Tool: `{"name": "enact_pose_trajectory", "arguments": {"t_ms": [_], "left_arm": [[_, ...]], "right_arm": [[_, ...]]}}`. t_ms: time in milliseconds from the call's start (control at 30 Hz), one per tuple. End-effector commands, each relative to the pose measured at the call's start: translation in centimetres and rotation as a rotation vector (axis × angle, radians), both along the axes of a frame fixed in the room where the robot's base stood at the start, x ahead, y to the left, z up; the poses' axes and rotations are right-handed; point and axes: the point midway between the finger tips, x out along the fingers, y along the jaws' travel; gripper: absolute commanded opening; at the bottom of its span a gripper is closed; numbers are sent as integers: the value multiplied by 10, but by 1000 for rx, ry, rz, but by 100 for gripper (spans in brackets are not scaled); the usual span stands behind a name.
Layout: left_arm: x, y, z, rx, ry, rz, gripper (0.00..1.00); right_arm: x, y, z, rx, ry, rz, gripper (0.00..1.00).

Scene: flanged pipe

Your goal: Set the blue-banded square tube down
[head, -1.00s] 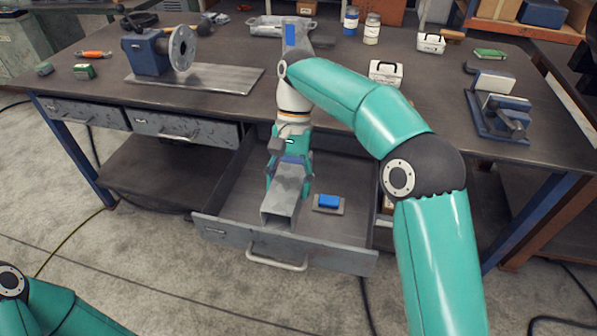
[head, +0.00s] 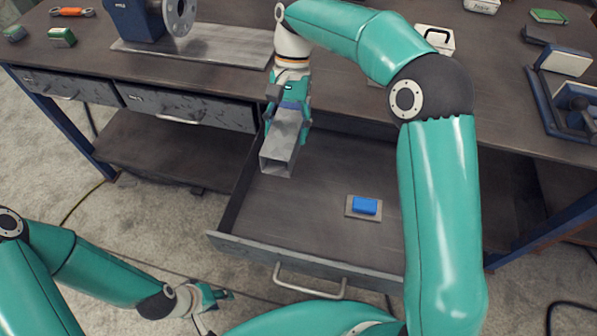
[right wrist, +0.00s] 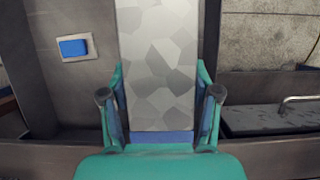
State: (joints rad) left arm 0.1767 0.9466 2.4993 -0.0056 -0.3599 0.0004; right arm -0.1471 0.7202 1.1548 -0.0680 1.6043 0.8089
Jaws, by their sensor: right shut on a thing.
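The square tube (head: 286,139) is grey metal with a blue band (head: 291,105) at its gripped end. My right gripper (head: 288,110) is shut on it at the band. The tube's open end points toward the front, over the open drawer (head: 290,257) near its left wall. I cannot tell whether it touches the drawer floor. In the right wrist view the tube (right wrist: 158,65) runs straight away between the fingers (right wrist: 161,115), with the band close to the palm. My left gripper (head: 218,294) is low at the front left, away from the tube; its opening is too small to tell.
A blue block on a small grey plate (head: 364,207) lies in the drawer, right of the tube. The bench top (head: 215,75) is behind, with a flanged fixture (head: 160,18) and a white box (head: 435,39). The drawer floor between tube and block is clear.

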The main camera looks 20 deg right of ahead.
Motion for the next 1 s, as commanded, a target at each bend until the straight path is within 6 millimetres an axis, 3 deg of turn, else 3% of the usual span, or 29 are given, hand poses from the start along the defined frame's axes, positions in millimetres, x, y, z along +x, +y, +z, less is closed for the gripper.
{"name": "enact_pose_trajectory", "arguments": {"t_ms": [200,400,733,1000], "left_arm": [[0,0,-9,0,0,0,40],[0,0,-11,0,0,0,40],[0,0,-12,0,-1,0,40],[0,0,-13,0,-1,0,40]], "right_arm": [[-1,-1,-60,0,6,-3,2],[0,-1,-103,0,3,-1,2],[0,-1,-128,0,1,-2,2],[0,0,-162,0,2,-2,2]]}}
